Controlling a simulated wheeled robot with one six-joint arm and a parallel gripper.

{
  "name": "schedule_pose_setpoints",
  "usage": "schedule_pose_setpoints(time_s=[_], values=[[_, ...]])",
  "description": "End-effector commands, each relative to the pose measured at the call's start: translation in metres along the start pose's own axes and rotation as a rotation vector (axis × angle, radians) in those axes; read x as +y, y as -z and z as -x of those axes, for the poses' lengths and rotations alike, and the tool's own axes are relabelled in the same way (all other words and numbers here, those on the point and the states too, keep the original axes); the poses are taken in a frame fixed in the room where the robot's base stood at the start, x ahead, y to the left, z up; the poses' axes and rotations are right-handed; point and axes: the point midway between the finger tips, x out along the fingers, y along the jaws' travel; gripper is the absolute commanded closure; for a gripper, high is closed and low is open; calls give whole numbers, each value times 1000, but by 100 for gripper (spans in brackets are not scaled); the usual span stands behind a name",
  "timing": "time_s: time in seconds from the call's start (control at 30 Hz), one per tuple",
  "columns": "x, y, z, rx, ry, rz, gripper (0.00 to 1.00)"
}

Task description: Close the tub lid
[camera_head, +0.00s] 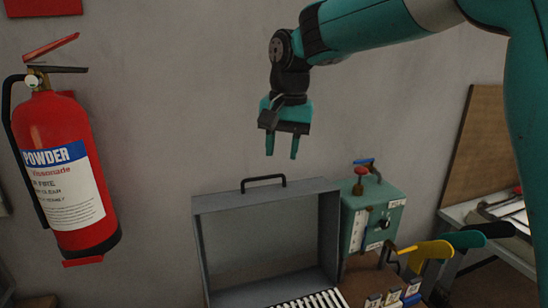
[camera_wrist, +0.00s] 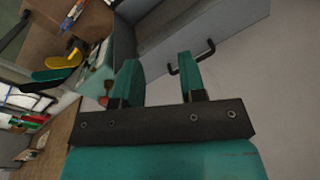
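The grey tub lid (camera_head: 280,240) stands raised and open at the bottom centre of the head view, with a rim around its inner face. A black handle (camera_head: 263,180) is on its top edge. In the wrist view the handle (camera_wrist: 205,55) shows just beyond the fingers, beside the grey lid (camera_wrist: 230,20). The tub body is mostly cut off by the bottom of the head view. My gripper (camera_head: 282,150) is open and empty, pointing down above the handle and apart from it. Its two teal fingers also show in the wrist view (camera_wrist: 160,72).
A teal box (camera_head: 372,215) with a red knob stands right of the lid. Yellow and teal curved forms (camera_head: 428,250) are further right. A red fire extinguisher (camera_head: 65,165) hangs at the left. The wall above the lid is clear.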

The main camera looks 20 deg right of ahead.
Motion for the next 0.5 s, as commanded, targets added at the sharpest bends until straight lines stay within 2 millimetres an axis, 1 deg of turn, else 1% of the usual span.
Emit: schedule_pose_setpoints(time_s=[0.03, 0.1, 0.2, 0.3, 0.33, 0.4, 0.5], values=[[-10, 30, 14, 10, -20, -132, 62], [-20, 65, 22, 24, -42, -335, 62], [-30, 104, 30, 37, -61, -602, 62], [-35, 131, 31, 41, -71, -822, 62], [-36, 137, 32, 42, -72, -874, 62], [-38, 146, 31, 41, -73, -977, 62], [-40, 154, 30, 40, -73, -1068, 62]])
